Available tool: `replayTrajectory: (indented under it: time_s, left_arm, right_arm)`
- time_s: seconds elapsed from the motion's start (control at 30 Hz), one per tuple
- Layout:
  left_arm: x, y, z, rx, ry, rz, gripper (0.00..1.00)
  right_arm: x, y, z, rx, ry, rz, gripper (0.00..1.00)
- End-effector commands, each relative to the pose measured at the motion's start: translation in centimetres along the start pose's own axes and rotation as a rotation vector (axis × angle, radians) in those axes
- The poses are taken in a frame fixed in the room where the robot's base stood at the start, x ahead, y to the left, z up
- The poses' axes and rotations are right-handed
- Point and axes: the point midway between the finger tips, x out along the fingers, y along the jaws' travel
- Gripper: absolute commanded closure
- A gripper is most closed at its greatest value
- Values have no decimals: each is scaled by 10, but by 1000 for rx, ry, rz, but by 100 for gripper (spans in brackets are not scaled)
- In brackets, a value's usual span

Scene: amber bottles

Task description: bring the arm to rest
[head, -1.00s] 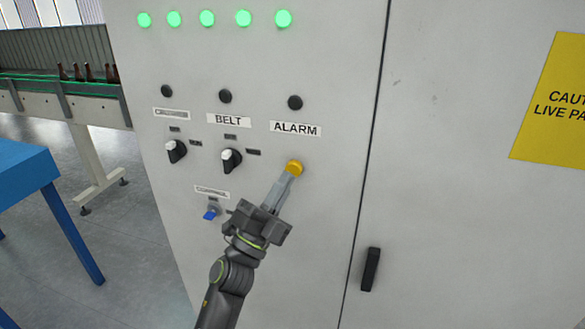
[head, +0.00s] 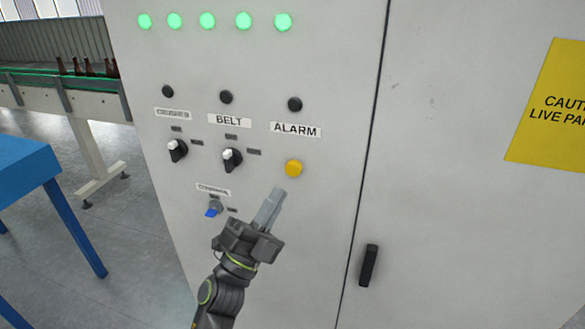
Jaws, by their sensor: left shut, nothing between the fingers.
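My left gripper (head: 275,197) is in front of the grey control cabinet (head: 330,60). Its fingers are shut with nothing between them and point up and to the right. The yellow button (head: 294,168) under the ALARM label (head: 296,129) is just above the fingertips in the picture, and a gap shows between them. The arm comes up from the bottom of the view. My right gripper is not in view.
Two black knobs (head: 232,159) and a blue key switch (head: 214,208) are on the panel to the left. Green lamps (head: 283,22) are lit above. A door handle (head: 368,265) is at the right. A blue table (head: 25,165) and a conveyor with bottles (head: 90,68) are at the left.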

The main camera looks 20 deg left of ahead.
Motion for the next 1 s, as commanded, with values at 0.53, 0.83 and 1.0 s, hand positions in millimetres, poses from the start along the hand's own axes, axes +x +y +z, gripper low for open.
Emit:
replayTrajectory:
  time_s: [0.53, 0.83, 1.0]
  left_arm:
    - [-5, 10, 6, -20, -21, 19, 100]
    - [-105, 146, 84, -299, -354, 270, 100]
    - [-204, 225, 120, -462, -614, 426, 100]
  right_arm:
    - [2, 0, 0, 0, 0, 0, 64]
    - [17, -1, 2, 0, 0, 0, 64]
    - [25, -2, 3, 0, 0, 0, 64]
